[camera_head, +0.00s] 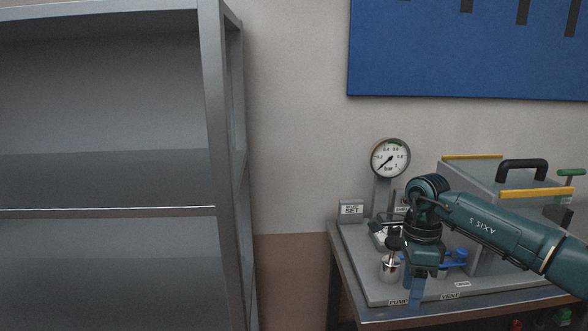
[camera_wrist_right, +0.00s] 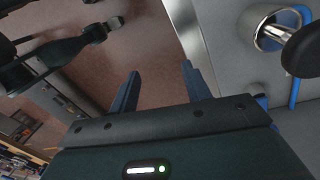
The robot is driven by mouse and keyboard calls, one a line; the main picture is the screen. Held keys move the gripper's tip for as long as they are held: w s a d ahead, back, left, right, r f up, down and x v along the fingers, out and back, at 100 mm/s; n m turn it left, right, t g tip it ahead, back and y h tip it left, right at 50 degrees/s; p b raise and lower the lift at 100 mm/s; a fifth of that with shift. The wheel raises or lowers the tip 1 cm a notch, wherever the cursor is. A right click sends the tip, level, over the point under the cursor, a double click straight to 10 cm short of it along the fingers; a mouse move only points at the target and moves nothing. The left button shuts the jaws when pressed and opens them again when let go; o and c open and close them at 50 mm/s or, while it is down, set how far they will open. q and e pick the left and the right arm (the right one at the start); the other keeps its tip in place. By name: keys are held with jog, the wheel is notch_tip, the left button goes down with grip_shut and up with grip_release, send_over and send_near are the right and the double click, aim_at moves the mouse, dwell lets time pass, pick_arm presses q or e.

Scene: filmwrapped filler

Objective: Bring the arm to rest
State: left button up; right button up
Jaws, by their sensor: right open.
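My right arm (camera_head: 490,222) comes in from the right and bends down over the front of the grey bench unit (camera_head: 375,290). My right gripper (camera_head: 416,296) points down near the unit's front edge, by the label reading PUMP. In the wrist view the two dark blue fingers (camera_wrist_right: 158,82) stand apart with nothing between them. The brown floor or wall surface and the grey unit's edge show beyond them. The gripper is open and empty. My left gripper does not show in the head view.
A pressure gauge (camera_head: 390,158) stands at the unit's back. A metal knob (camera_head: 390,269) sits just left of my gripper, also large in the wrist view (camera_wrist_right: 278,30). A black-handled lid (camera_head: 522,168) lies behind my arm. A grey shelf (camera_head: 215,170) stands left.

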jog(key=s+a+f+g+y, duration=0.1)
jog(key=s+a+f+y, duration=0.25)
jog(key=a, duration=0.55)
jog(key=s+a+f+g+y, duration=0.1)
jog(key=s+a+f+y, duration=0.3)
jog(key=a, duration=0.5)
jog(key=s+a+r+m+t+y+p, duration=0.1)
jog(key=s+a+r+m+t+y, duration=0.4)
jog(key=a+m+y, duration=0.65)
jog(key=d+f+m+t+h, duration=0.3)
jog(key=d+m+t+h, duration=0.5)
jog(key=m+t, duration=1.05)
jog(key=s+d+f+m+g+h+p, duration=0.1)
jog(key=s+d+f+m+g+h, duration=0.7)
jog(key=s+d+f+m, duration=0.4)
notch_tip(320, 180, down, 3)
jog(key=d+m+g, duration=0.1)
jog(key=m, duration=0.5)
jog(key=shift+s+m, duration=0.35)
jog(key=shift+m, duration=0.05)
jog(key=shift+a, duration=0.1)
